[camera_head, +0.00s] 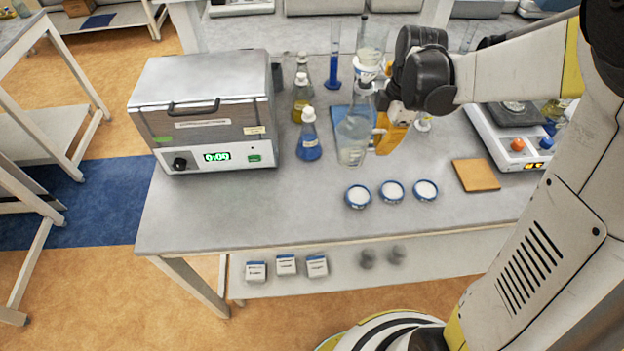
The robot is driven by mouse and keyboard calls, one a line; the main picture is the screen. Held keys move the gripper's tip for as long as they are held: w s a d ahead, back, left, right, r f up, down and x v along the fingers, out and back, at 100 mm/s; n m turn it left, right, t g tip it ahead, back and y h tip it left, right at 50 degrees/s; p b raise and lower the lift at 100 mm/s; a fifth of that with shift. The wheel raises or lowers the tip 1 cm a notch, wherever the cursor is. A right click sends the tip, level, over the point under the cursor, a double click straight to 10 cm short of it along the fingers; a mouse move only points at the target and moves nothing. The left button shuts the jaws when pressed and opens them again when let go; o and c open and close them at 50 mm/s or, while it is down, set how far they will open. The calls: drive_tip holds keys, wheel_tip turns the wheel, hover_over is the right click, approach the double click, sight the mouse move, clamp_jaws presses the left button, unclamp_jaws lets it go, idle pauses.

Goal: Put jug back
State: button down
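A clear glass jug (353,141) with pale contents is upright near the middle of the bench, in front of a blue mat (338,113). My gripper (388,138), with yellow-orange fingers, comes in from the right and points down. Its fingers meet the jug's right side at the handle and appear closed on it. The fingers hide part of the handle, and the far finger is not clear. I cannot tell whether the jug's base touches the bench.
A blue-liquid flask (309,141) stands close left of the jug, near a heating box (204,112). Three dishes (391,191) of white powder lie in front, and an orange-brown pad (475,175) lies right. A balance (512,140) stands further right. The front-left bench is clear.

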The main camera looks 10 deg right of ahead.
drive_tip(key=s+a+f+b, duration=0.1)
drive_tip(key=a+f, duration=0.1)
drive_tip(key=a, duration=0.1)
drive_tip(key=s+a+f+b, duration=0.1)
drive_tip(key=a+f, duration=0.1)
drive_tip(key=a, duration=0.2)
drive_tip(key=s+a+f+b, duration=0.1)
drive_tip(key=a+f, duration=0.1)
drive_tip(key=a, duration=0.2)
drive_tip(key=shift+s+f, duration=0.1)
drive_tip(key=shift+f, duration=0.25)
drive_tip(key=shift+f+b, duration=0.9)
drive_tip(key=shift+f, duration=1.1)
drive_tip(key=shift+f, duration=0.1)
drive_tip(key=c, duration=1.6)
unclamp_jaws()
